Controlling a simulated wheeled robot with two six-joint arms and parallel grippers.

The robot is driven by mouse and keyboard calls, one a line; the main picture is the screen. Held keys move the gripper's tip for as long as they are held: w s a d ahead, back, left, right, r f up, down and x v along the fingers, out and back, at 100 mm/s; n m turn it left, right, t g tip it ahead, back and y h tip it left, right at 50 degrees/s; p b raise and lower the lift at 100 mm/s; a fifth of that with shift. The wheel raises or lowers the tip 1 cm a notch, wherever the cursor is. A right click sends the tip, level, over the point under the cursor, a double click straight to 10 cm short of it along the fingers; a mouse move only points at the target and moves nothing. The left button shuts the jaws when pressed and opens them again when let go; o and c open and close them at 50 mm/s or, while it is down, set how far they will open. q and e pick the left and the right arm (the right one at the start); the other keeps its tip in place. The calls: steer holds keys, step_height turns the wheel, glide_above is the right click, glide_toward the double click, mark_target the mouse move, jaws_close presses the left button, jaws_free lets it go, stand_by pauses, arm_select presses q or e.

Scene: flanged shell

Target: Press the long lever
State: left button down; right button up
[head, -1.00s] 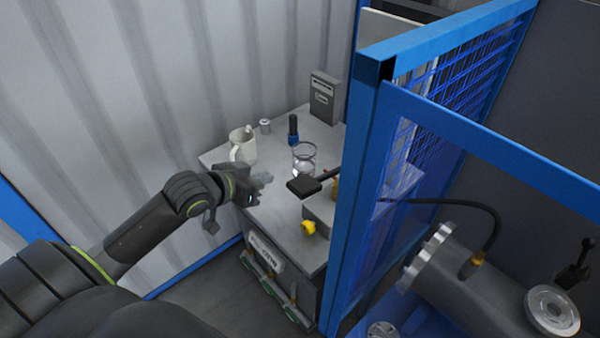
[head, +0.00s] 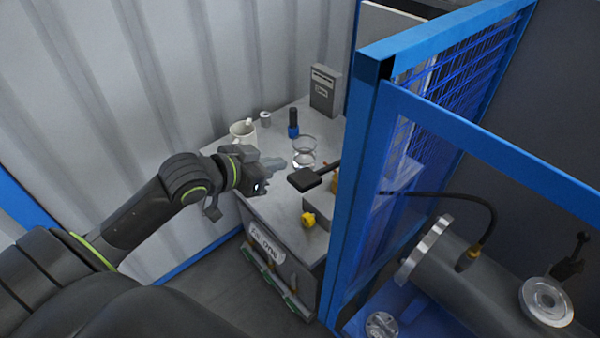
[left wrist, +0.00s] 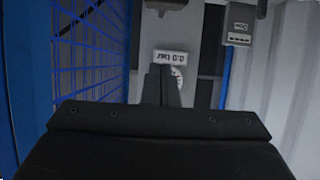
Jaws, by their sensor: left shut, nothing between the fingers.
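The long lever (head: 305,180) is black with a flat square paddle. My left gripper (head: 274,164) is shut and empty, left of the paddle with a small gap in the picture. Its height relative to the paddle is hard to tell. My right gripper is out of view.
A glass beaker (head: 304,158), white mug (head: 243,130) and blue-black bottle (head: 293,124) stand behind the lever on the grey bench. A yellow knob (head: 308,220) is in front. The blue fence post (head: 356,210) stands close on the right.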

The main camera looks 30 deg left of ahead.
arm_select(q)
steer(key=p, duration=0.2)
glide_above(301, 180)
steer(key=f, duration=0.2)
steer(key=w+f, duration=0.1)
steer(key=f, duration=0.1)
steer(key=shift+d+f, duration=0.1)
steer(key=shift+d, duration=0.05)
steer(key=f, duration=0.2)
steer(key=shift+s+f, duration=0.3)
steer(key=shift+s, duration=0.05)
steer(key=shift+s+a+f, duration=0.25)
steer(key=shift+f, duration=0.35)
steer(key=shift+w, duration=0.1)
